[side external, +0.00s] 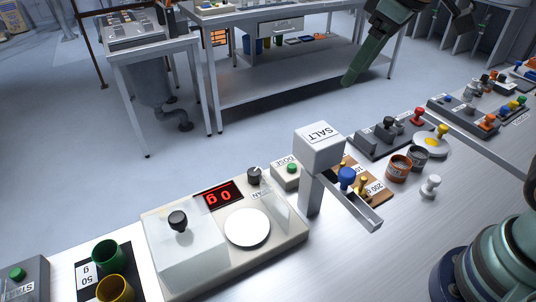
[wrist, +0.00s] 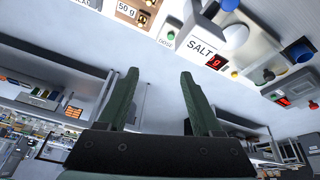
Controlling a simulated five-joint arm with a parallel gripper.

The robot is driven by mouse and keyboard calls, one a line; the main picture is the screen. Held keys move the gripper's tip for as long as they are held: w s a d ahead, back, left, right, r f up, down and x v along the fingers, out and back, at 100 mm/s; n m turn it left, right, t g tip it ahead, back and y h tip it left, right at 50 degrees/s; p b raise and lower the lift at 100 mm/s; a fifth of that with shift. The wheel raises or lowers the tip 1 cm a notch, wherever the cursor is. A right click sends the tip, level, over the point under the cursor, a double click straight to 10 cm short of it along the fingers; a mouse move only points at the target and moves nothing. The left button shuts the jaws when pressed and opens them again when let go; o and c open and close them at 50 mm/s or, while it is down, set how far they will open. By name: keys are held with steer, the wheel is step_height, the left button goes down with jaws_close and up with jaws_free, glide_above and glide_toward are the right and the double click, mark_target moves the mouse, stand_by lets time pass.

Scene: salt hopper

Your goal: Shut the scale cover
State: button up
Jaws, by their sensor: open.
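The scale (side external: 275,257) is a pale slab at the front left in the side view, with a red display (side external: 218,194) reading 0 g. Its cover (side external: 190,256), a whitish box with a black knob (side external: 178,220) on top, sits over the left part of the scale. The round white pan (side external: 247,227) lies uncovered to the right of it. My gripper (wrist: 159,72) is open and empty in the wrist view, its two green fingers apart. In the side view my gripper (side external: 362,62) is at the upper right, well away from the scale.
A SALT hopper (side external: 319,150) with a chute stands right of the scale, beside a green-buttoned DOSE box (side external: 287,173). Left are a green cup (side external: 107,255) and a yellow cup (side external: 115,289). Brown and grey pots, a white knobbed piece (side external: 430,186) and trays stand farther right.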

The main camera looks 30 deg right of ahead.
steer(key=w+a+r+n+g, duration=0.1)
steer(key=w+a+r+n, duration=0.15)
steer(key=a, duration=0.35)
steer(key=n+g, duration=0.3)
steer(key=n, duration=0.8)
glide_above(177, 217)
step_height(177, 217, down, 7)
steer(key=shift+h, duration=0.4)
step_height(177, 217, down, 11)
steer(key=shift+f, duration=0.2)
steer(key=shift+c, duration=0.3)
jaws_close()
steer(key=shift+r, duration=0.1)
